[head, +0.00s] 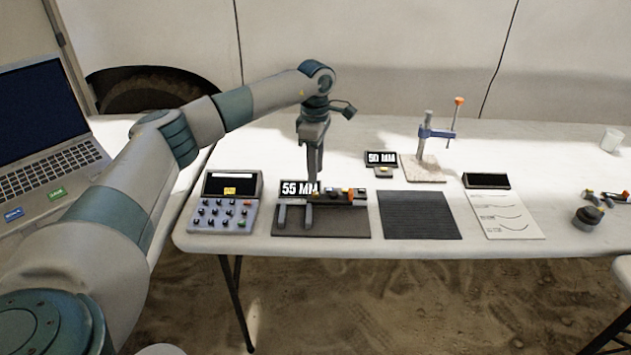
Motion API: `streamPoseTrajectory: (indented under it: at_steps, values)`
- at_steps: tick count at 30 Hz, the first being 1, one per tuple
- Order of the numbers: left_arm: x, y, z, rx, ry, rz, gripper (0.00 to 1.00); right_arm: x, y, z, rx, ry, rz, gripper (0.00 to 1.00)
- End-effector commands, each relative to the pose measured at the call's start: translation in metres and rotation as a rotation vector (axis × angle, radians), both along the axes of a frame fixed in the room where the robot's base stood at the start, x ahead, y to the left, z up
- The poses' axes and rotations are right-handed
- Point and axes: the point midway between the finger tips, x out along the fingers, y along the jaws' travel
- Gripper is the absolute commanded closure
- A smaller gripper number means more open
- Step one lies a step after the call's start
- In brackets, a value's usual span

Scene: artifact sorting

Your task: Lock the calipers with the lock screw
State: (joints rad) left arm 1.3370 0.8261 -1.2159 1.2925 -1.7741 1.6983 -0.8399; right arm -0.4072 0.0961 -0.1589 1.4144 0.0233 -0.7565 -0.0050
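The calipers (328,198) lie on a dark stand or mat (345,225) near the table's front left, with grey jaws pointing toward the front edge. Small orange and yellow parts sit along their beam; which one is the lock screw is too small to tell. A "55 MM" sign (293,188) stands right behind them. My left gripper (316,180) points straight down over the calipers, its tips at the sign and just above or behind the beam. Contact cannot be told. Its fingers look close together from this side, and any gap is hidden. My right gripper is out of view.
A keypad device (222,214) stands left of the calipers. A "50 MM" sign (381,158) and a clamp stand (424,170) are behind to the right. A black ribbed mat (418,215), a paper sheet (506,214) and small objects (587,218) lie further right.

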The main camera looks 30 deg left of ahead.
Motion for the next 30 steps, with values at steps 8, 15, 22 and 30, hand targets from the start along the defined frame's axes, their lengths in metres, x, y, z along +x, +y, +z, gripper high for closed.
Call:
streamPoseTrajectory:
  at_steps: [8,15,22,30]
  values:
    - [0.001,0.000,0.058,0.000,-0.005,0.000,0.66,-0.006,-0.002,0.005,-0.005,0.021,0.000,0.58]
    - [0.001,0.000,0.097,0.001,-0.003,0.000,0.66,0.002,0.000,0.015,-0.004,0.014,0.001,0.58]
    - [0.000,0.000,0.111,0.001,-0.002,0.000,0.66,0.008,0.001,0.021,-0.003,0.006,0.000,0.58]
    - [0.000,0.000,0.112,0.000,-0.001,-0.001,0.66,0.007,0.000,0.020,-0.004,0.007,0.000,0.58]
